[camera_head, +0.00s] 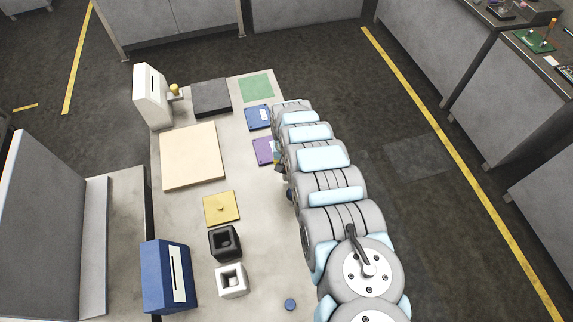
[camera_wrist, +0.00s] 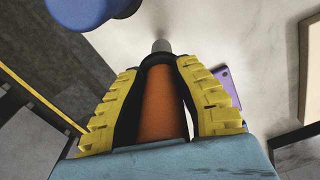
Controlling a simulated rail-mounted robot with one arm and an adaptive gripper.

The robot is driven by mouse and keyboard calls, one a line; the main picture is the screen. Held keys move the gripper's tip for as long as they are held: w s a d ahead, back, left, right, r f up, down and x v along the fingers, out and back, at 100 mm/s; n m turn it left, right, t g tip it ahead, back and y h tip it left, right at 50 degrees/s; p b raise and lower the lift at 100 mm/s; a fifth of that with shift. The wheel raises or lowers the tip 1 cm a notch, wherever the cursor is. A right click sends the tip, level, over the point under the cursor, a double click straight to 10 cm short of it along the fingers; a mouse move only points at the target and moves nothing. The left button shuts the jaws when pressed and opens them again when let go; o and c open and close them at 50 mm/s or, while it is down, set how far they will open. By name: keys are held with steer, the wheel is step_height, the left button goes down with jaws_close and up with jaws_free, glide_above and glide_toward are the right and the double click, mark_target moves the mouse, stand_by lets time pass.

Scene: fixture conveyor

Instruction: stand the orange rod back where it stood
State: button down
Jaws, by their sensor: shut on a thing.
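My gripper (camera_wrist: 160,66) is shut on the orange rod (camera_wrist: 161,108), which lies between its two yellow ridged fingers in the wrist view. A grey round piece (camera_wrist: 161,46) shows just past the fingertips; I cannot tell whether it is part of the rod. In the head view my arm hides most of the gripper; a small dark and yellow part of it (camera_head: 278,167) shows just below the purple plate (camera_head: 263,151). The rod cannot be made out there. I cannot tell which spot the rod stood in.
The pale table holds a black box (camera_head: 223,243), a white box (camera_head: 232,281), a yellow plate (camera_head: 221,209), a beige board (camera_head: 192,157) and a blue plate (camera_head: 257,117). A blue round thing (camera_wrist: 85,8) is close to the fingers in the wrist view.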

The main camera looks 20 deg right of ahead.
steer(key=shift+f+b, duration=1.1)
steer(key=shift+f, duration=0.6)
steer(key=c, duration=0.8)
jaws_free()
steer(key=shift+r, duration=0.15)
steer(key=shift+r, duration=5.95)
